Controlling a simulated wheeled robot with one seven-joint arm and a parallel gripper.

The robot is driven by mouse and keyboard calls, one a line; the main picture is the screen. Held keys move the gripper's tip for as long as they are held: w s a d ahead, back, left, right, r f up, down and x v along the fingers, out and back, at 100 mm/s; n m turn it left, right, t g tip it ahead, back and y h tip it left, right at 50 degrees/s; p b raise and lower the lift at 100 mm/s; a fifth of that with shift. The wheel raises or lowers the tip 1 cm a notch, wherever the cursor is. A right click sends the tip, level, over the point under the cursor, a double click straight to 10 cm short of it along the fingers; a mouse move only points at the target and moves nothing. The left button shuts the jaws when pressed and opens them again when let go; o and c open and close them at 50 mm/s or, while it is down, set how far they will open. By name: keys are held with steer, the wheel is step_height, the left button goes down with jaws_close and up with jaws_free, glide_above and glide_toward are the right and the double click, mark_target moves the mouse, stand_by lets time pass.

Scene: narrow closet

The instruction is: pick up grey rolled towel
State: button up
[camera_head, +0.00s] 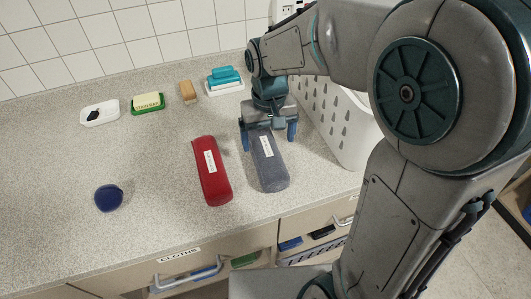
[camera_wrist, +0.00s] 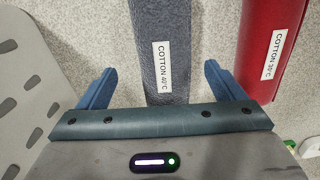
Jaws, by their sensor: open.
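The grey rolled towel (camera_head: 270,170) lies on the speckled counter, with a white label that reads "COTTON 40°C" in the wrist view. My gripper (camera_head: 269,137) is over the towel's far end, its two blue fingers apart on either side of it. In the wrist view the towel (camera_wrist: 163,45) runs between the open fingertips (camera_wrist: 160,78), with counter showing on both sides. I cannot tell how high the fingertips are above the counter. The towel's far end is hidden under my gripper.
A red rolled towel (camera_head: 213,185) lies close to the left of the grey one. A white perforated basket (camera_head: 345,135) stands close on the right. A blue ball (camera_head: 108,198), a green soap dish (camera_head: 148,109), a brush (camera_head: 188,92) and a blue-and-white item (camera_head: 224,87) sit farther left and back.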

mark_target(266, 146)
steer(key=shift+w+a+f, duration=0.15)
steer(key=shift+f, duration=1.25)
steer(key=shift+w+a+f, duration=0.1)
steer(key=shift+a+f, duration=0.05)
steer(key=shift+f, duration=1.2)
steer(key=shift+c, duration=0.3)
steer(key=c, duration=1.2)
